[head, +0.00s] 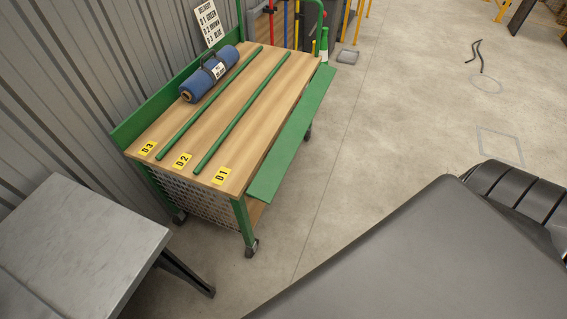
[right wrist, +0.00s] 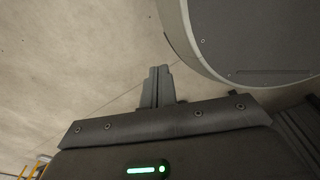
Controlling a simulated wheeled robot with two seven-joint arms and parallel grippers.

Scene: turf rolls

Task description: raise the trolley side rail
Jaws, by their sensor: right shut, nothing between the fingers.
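The trolley (head: 258,98) stands against the corrugated wall in the head view. It has a wooden deck, a green frame and casters. Its green side rail (head: 293,136) hangs along the right long edge, tilted outward and lowered. A green back rail on the wall side stands upright. A blue roll (head: 205,75) with a dark strap and a label lies at the back left of the deck. My right gripper (right wrist: 159,72) shows in the right wrist view, fingers together and empty over bare floor, with the trolley not recognisable there. My left gripper is not in view.
Two green bars divide the deck into lanes with yellow labels D1 (head: 222,176), D2 and D3. A grey metal table (head: 83,240) stands at the lower left. A delivery sign (head: 208,24) is behind the trolley. The concrete floor right of the trolley is mostly clear.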

